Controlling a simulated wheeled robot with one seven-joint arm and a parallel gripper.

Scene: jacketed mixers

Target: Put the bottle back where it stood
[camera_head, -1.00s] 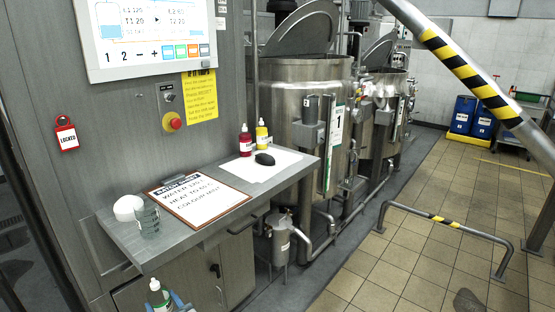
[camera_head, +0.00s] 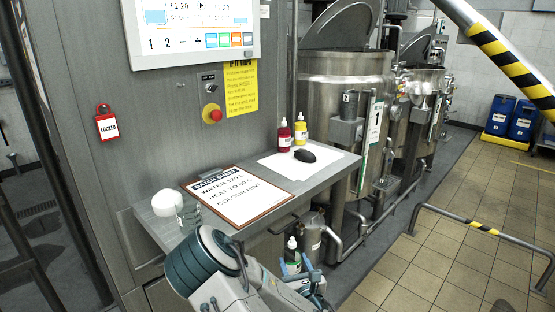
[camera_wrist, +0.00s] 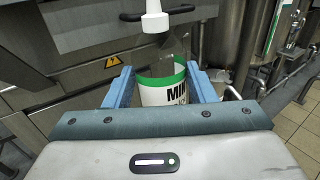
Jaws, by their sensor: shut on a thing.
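My gripper (camera_head: 298,274) is shut on a clear bottle with a white cap and a green-and-white label (camera_head: 292,258). In the wrist view the blue fingers stand on both sides of the bottle (camera_wrist: 163,92), its label reading "MIN", the rest cut off; it looks upright. In the head view it is in front of and below the shelf (camera_head: 339,168). A red bottle (camera_head: 284,138) and a yellow bottle (camera_head: 301,130) stand side by side on a white sheet (camera_head: 280,168) at the shelf's far end.
Steel mixers (camera_head: 345,95) and a small canister (camera_head: 311,235) are beyond.

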